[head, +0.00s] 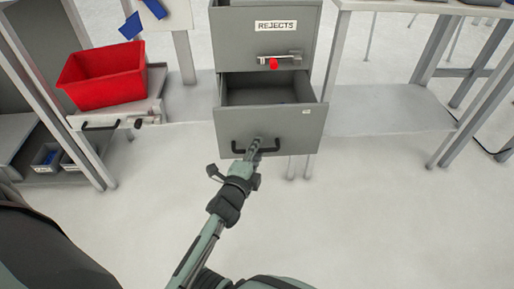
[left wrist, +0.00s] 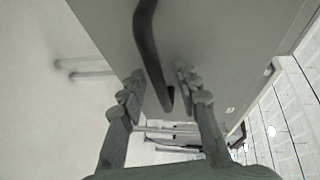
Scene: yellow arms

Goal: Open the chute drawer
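A grey metal cabinet stands at the top centre of the head view, with a label (head: 276,26) reading "REJECTS" on its upper front. Its lower drawer (head: 290,131) is pulled out, and its dark inside shows empty where visible. The drawer's black bar handle (head: 240,149) also shows in the left wrist view (left wrist: 147,40). My left gripper (head: 255,145) is at the right part of this handle. In the left wrist view its fingers (left wrist: 157,90) are apart, with the handle's end between them; I see no clear contact. My right gripper is not in view.
A latch with a red knob (head: 273,64) is on the cabinet's upper front. A red bin (head: 103,75) stands on a shelf at left, above another black handle (head: 100,127). A table (head: 400,5) stands at right. The floor in front is clear.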

